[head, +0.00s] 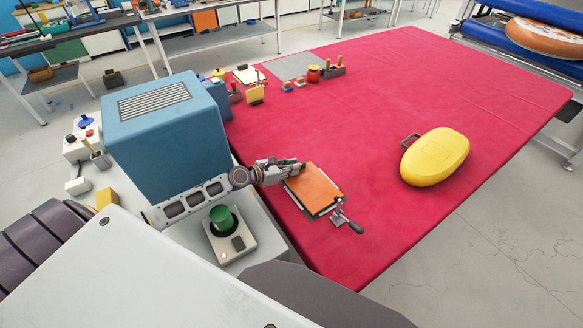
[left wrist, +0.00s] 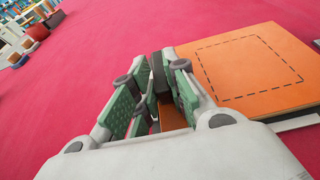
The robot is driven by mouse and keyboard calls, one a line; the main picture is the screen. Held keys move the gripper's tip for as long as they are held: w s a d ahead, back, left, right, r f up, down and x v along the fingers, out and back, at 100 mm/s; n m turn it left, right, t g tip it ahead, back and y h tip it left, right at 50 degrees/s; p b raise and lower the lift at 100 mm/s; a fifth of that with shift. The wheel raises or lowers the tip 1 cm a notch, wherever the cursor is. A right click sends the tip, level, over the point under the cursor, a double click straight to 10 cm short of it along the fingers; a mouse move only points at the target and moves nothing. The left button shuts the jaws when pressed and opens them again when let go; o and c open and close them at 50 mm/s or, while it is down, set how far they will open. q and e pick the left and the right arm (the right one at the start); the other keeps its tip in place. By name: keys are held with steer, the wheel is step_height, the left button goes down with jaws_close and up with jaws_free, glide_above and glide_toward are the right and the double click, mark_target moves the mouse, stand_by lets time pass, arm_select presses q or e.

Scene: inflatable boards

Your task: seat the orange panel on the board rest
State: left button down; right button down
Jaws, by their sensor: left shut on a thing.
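The orange panel (head: 312,187) is a flat square slab; its dashed square outline shows in the left wrist view (left wrist: 250,70). It lies over the board rest, whose dark and pale edge (head: 326,212) shows below the panel in the head view. I cannot tell whether the panel is fully down on it. My left gripper (head: 298,167) is at the panel's far left edge. In the left wrist view its green-padded fingers (left wrist: 158,95) are closed, with a dark piece and some orange between them. My right gripper is not in view.
A metal clamp with a dark handle (head: 347,222) sits at the rest's near right side. A yellow case (head: 435,157) lies on the red table (head: 400,90) at right. A blue machine (head: 165,125) stands left of my gripper. The table's middle is clear.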

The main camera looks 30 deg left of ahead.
arm_select(q)
steer(key=shift+f, duration=0.15)
stand_by(0.3)
stand_by(0.4)
steer(key=shift+f, duration=0.3)
stand_by(0.6)
steer(key=c, duration=1.3)
jaws_free()
steer(key=shift+c, duration=0.2)
steer(key=shift+o, duration=0.3)
steer(key=o, duration=0.4)
